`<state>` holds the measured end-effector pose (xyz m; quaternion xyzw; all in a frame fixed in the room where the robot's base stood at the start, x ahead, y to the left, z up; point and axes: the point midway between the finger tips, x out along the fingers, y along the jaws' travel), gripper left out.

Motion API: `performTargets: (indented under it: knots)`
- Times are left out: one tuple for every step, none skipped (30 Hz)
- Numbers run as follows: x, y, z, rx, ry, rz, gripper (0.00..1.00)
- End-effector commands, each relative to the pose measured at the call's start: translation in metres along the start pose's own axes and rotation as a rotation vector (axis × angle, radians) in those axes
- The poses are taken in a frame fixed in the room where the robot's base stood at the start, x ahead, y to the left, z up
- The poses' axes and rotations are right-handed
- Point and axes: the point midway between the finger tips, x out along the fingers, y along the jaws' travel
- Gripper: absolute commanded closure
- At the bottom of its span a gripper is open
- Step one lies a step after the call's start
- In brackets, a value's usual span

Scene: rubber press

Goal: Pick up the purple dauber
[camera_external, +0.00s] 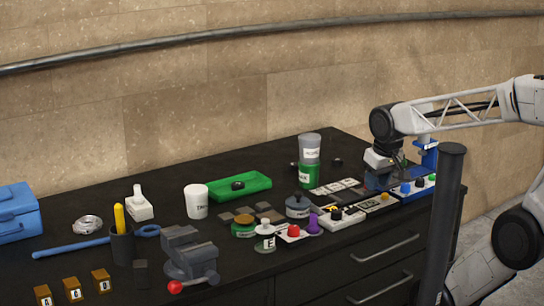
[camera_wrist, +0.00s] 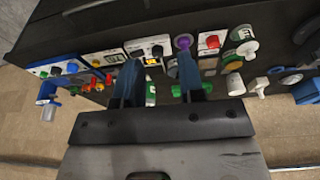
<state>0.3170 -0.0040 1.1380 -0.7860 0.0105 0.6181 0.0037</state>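The purple dauber (camera_external: 313,224) stands on the dark bench near its front edge, beside a white box with a red button. In the wrist view the purple dauber (camera_wrist: 183,42) shows at the top, just beyond the tip of the right finger. My gripper (camera_external: 381,180) is above the right part of the bench, to the right of the dauber and apart from it. In the wrist view my gripper (camera_wrist: 160,68) has its two blue fingers spread apart, with nothing visibly held between them.
Close to the dauber are the red button box (camera_external: 293,233), a white bottle marked E (camera_external: 265,240), a grey round pot (camera_external: 298,206) and a white switch box (camera_external: 337,217). A green tray (camera_external: 240,187) and a tall labelled bottle (camera_external: 309,160) stand farther back. A dark post (camera_external: 445,220) rises at the right.

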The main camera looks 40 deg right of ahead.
Motion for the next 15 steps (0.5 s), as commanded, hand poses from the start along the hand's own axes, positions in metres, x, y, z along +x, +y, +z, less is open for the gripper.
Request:
performTargets:
  knots:
    - [0.002,0.000,-0.001,0.000,0.005,0.002,0.64]
    - [0.004,0.001,-0.002,0.000,0.010,0.003,0.64]
    - [0.007,0.001,-0.004,0.000,0.020,0.006,0.64]
    - [0.009,0.002,-0.006,0.000,0.028,0.008,0.64]
    - [0.012,0.002,-0.009,0.000,0.040,0.011,0.64]
    - [0.017,0.003,-0.012,-0.001,0.056,0.016,0.64]
    - [0.021,0.004,-0.015,-0.001,0.070,0.019,0.64]
    - [0.025,0.004,-0.018,-0.001,0.087,0.022,0.64]
    - [0.031,0.005,-0.023,-0.002,0.111,0.027,0.64]
    - [0.036,0.006,-0.026,-0.004,0.130,0.031,0.64]
    - [0.041,0.007,-0.030,-0.006,0.151,0.035,0.64]
    - [0.049,0.008,-0.036,-0.008,0.179,0.039,0.64]
    - [0.054,0.009,-0.040,-0.010,0.203,0.041,0.64]
    - [0.060,0.009,-0.044,-0.013,0.226,0.044,0.64]
    - [0.067,0.010,-0.049,-0.016,0.257,0.047,0.64]
